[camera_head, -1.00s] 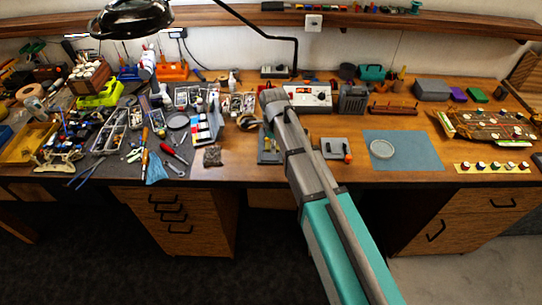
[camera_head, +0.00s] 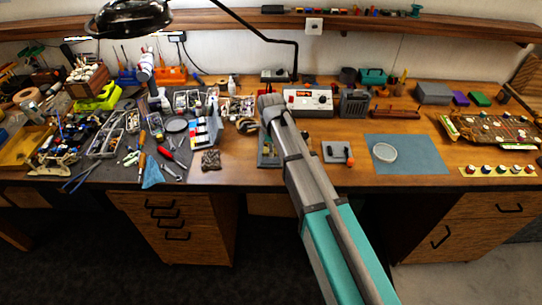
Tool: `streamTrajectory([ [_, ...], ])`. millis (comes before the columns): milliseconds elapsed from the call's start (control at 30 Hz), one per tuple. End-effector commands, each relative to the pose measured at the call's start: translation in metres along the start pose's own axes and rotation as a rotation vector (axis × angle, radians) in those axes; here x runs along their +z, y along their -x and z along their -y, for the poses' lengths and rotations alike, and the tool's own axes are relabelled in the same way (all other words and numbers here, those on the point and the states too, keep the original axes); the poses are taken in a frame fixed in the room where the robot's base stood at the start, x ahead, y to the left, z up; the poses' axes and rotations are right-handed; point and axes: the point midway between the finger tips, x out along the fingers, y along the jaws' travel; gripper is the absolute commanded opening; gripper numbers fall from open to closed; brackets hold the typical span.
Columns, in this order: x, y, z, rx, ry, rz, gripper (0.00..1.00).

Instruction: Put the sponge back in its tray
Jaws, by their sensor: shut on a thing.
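My arm reaches up and away over the bench, and my gripper (camera_head: 270,104) is at its far end, left of the white control box. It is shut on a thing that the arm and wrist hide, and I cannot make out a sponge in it. A small grey-blue tray (camera_head: 266,158) lies on the bench just left of my forearm, nearer the front edge than my gripper. My arm covers its right part. I cannot tell for certain that this is the sponge's tray.
The white control box (camera_head: 309,103) stands close right of my gripper. A coiled holder (camera_head: 247,125) is close left. A brown rough block (camera_head: 211,160) lies near the front edge. A blue mat (camera_head: 420,160) bears a white dish (camera_head: 385,152). Tools crowd the left bench.

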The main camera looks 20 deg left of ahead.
Motion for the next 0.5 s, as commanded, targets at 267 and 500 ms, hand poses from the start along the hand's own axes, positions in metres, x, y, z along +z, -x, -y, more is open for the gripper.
streamTrajectory([
  [267,0.001,-0.027,0.003,0.000,0.000,0.000,0.11],
  [500,0.001,-0.035,0.003,0.000,0.000,0.000,0.11],
])
